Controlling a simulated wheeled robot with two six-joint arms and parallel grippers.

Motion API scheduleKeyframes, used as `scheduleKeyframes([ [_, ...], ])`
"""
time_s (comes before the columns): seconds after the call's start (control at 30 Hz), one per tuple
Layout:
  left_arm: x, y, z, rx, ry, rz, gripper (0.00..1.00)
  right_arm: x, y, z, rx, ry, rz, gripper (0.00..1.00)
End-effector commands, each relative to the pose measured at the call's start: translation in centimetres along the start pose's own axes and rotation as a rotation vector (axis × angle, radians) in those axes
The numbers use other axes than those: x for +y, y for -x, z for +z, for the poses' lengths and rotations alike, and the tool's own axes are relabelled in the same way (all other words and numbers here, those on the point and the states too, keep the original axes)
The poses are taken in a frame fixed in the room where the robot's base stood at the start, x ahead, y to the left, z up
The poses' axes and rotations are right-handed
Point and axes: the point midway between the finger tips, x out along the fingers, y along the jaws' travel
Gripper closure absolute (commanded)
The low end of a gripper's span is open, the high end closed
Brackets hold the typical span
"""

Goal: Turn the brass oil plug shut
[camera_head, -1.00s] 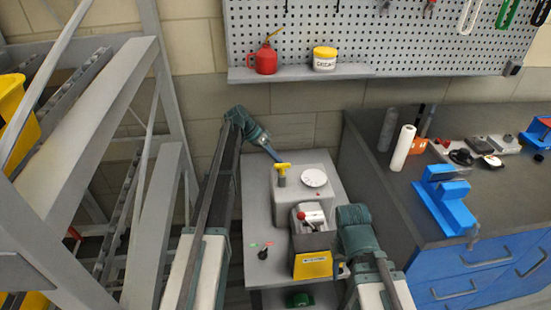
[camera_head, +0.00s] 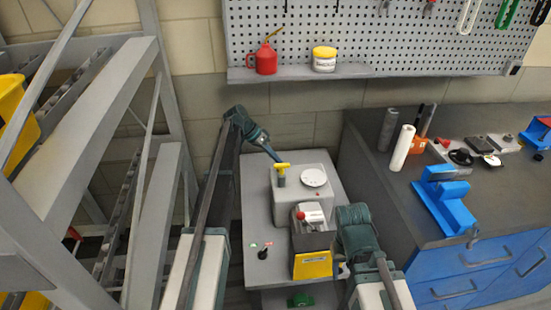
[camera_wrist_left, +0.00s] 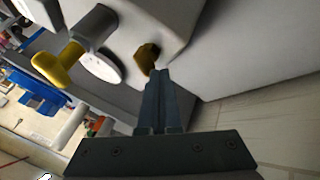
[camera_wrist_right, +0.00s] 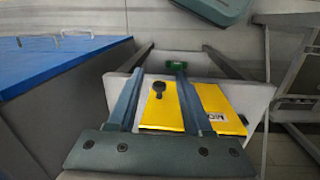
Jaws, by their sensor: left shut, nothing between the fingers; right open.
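The brass oil plug (camera_wrist_left: 147,55) shows in the left wrist view as a small faceted brass piece on the side of the light grey machine housing (camera_wrist_left: 165,20). My left gripper (camera_wrist_left: 158,72) is shut and empty, its fingertips right at the plug's lower edge; I cannot tell whether they touch it. In the head view my left gripper (camera_head: 275,155) is behind the machine housing (camera_head: 313,203), and the plug is hidden. My right gripper (camera_wrist_right: 160,73) is open and empty, in front of a yellow panel (camera_wrist_right: 162,112) with a black knob.
A yellow-handled valve (camera_head: 282,168) and a white round dial (camera_head: 314,177) sit on top of the housing. The yellow-handled valve (camera_wrist_left: 60,65) stands near the plug. A grey table (camera_head: 258,215) carries the machine. A dark workbench (camera_head: 430,130) stands at right, a metal rack (camera_head: 85,130) at left.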

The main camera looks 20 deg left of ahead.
Motion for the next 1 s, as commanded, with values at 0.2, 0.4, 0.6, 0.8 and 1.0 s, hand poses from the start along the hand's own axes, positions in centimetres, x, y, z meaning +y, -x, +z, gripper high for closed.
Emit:
scheduleKeyframes([
  [0.2,0.0,0.0,0.0,0.0,0.0,0.0,1.0,0.0,0.0,0.0,0.0,0.0,0.0,0.5],
  [0.4,-0.4,0.0,-0.3,0.0,0.0,0.0,1.0,0.0,0.0,0.0,0.0,0.0,0.0,0.5],
  [0.6,-1.1,0.1,-0.9,0.0,0.0,0.0,1.0,0.0,0.0,0.0,0.0,0.0,0.0,0.5],
  [0.8,-1.2,0.1,-1.0,0.0,0.0,0.0,1.0,0.0,0.0,0.0,0.0,0.0,0.0,0.5],
  [1.0,-1.2,0.1,-1.0,0.0,0.0,0.0,1.0,0.0,0.0,0.0,0.0,0.0,0.0,0.5],
])
